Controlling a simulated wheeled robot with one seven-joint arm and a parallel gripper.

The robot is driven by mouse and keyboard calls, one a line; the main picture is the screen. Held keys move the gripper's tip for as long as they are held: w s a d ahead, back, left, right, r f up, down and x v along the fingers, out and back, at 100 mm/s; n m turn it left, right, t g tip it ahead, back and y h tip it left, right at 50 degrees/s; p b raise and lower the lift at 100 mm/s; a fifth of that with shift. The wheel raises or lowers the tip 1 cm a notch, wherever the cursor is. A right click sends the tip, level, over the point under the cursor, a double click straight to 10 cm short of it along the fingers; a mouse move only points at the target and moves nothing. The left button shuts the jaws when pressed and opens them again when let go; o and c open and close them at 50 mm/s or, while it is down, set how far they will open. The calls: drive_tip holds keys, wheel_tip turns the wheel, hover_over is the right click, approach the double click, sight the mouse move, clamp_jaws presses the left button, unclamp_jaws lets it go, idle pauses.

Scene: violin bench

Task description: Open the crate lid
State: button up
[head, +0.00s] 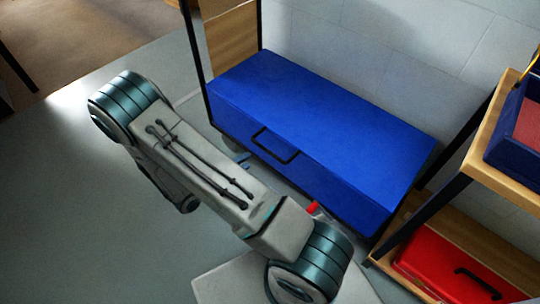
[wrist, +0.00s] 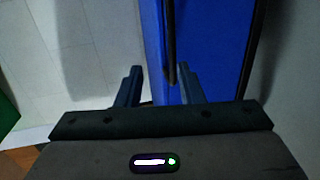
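In the wrist view the blue crate (wrist: 212,45) fills the upper middle and right. A black bar (wrist: 170,45), which looks like the handle, runs down between my fingers, closer to the right one. My gripper (wrist: 157,78) is open, its fingers apart on either side of the bar. Whether a finger touches the bar I cannot tell. In the head view my arm mostly hides the gripper.
A wooden shelf with black posts stands right of the crate, with a red case (head: 465,270) low down and a blue box (head: 515,130) above. A black post (head: 196,60) rises by the crate's left end. The grey floor (head: 60,200) at left is clear.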

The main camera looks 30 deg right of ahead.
drive_tip(key=f+b+x, duration=0.2)
drive_tip(key=b+x, duration=0.1)
drive_tip(key=x, duration=1.1)
drive_tip(key=shift+w+a+t+b, duration=0.3)
drive_tip(key=shift+w+a+t, duration=0.05)
drive_tip(key=shift+w+t, duration=0.05)
clamp_jaws()
